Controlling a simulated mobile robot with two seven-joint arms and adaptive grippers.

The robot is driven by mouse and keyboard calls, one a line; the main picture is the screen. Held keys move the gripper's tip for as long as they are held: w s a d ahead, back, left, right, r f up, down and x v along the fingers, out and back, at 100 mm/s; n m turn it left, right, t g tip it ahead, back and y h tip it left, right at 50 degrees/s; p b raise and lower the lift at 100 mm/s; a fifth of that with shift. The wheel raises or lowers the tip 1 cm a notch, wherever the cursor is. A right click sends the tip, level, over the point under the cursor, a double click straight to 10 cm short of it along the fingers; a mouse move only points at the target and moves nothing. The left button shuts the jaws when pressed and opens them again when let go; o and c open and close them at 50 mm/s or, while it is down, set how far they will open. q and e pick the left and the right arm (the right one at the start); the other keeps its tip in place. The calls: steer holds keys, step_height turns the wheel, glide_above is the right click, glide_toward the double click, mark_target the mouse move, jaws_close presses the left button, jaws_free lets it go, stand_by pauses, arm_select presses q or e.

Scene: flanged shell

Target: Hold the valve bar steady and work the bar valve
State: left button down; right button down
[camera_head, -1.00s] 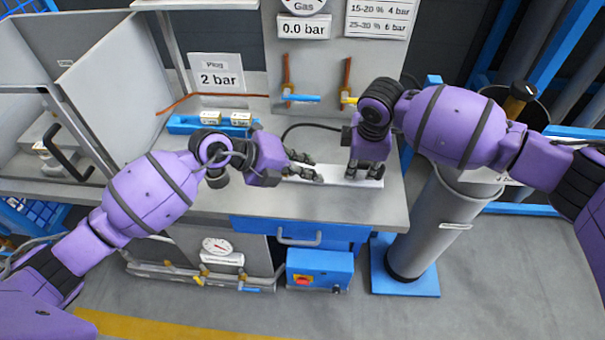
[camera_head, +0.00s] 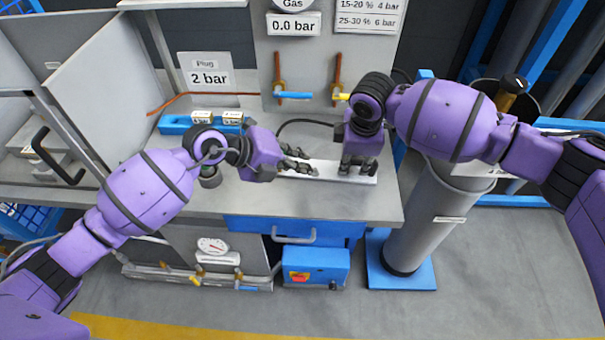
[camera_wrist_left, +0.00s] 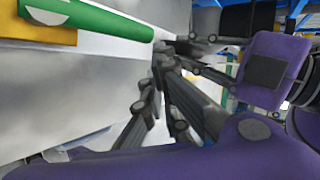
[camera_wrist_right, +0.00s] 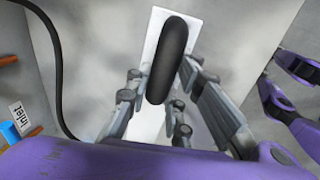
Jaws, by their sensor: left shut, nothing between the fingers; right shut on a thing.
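The valve bar (camera_head: 325,171) is a long white bar lying on the grey worktop in the head view. It also shows as a white strip in the right wrist view (camera_wrist_right: 151,124). My right gripper (camera_head: 358,166) points down at its right end and is shut on it; the fingers hide the contact. A black rounded part (camera_wrist_right: 172,60) stands over the bar in the right wrist view. My left gripper (camera_head: 308,168) is shut and empty, over or beside the bar's left part. In the left wrist view a green cylinder (camera_wrist_left: 90,18) shows above its fingers.
A panel behind has a blue-handled valve (camera_head: 293,95) and a yellow-handled one (camera_head: 342,97). A black hose (camera_head: 300,122) curves behind the bar. A blue tray (camera_head: 172,125) with small boxes lies at the back left. The worktop in front of the bar is clear.

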arm_select(q)
steer(key=s, duration=0.3)
steer(key=shift+s+d, duration=0.1)
steer(key=shift+s, duration=0.2)
arm_select(e)
steer(key=shift+s+f, duration=0.35)
steer(key=shift+f, duration=0.15)
arm_select(q)
steer(key=s+r, duration=0.5)
steer(key=s, duration=0.3)
steer(key=shift+s+r, duration=0.3)
steer(key=shift+s, duration=0.05)
arm_select(e)
steer(key=c, duration=1.6)
jaws_free()
steer(key=shift+o, duration=0.6)
steer(key=shift+w+r, duration=0.2)
steer(key=shift+r, duration=0.15)
